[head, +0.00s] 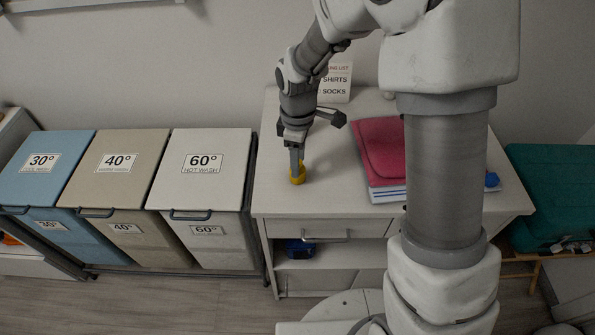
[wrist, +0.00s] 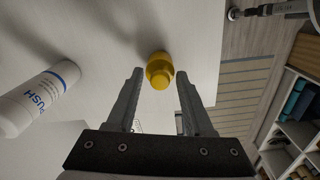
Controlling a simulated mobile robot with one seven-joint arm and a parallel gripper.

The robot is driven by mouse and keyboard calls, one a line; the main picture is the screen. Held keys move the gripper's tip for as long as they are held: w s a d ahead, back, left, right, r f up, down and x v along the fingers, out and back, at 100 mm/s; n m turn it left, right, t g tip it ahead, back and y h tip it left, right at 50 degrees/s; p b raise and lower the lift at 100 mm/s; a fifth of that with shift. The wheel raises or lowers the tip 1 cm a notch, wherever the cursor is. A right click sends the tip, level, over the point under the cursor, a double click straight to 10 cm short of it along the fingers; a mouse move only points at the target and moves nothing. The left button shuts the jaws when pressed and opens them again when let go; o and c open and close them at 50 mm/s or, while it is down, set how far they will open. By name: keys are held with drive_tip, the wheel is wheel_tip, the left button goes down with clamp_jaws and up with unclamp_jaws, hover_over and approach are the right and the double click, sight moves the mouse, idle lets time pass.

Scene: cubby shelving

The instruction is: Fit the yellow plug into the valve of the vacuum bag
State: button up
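The yellow plug (head: 298,175) stands on the white cabinet top, near its left front edge. My gripper (head: 297,163) points down at it from above. In the wrist view the yellow plug (wrist: 159,70) lies between and just beyond the tips of the two spread fingers of my gripper (wrist: 160,78), with gaps at both sides. My gripper is open and empty. A pink folded piece (head: 382,150) lies on a flat white and blue item (head: 388,194) at the right, partly behind my arm. I cannot tell whether this is the vacuum bag, and no valve is clearly visible.
The white cabinet (head: 325,205) has a drawer and an open shelf. A sign (head: 336,83) stands at its back. Three lidded bins (head: 205,165) stand to its left, a teal container (head: 550,190) to its right. A white bottle (wrist: 38,98) shows in the wrist view.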

clamp_jaws()
drive_tip(key=shift+r, duration=0.1)
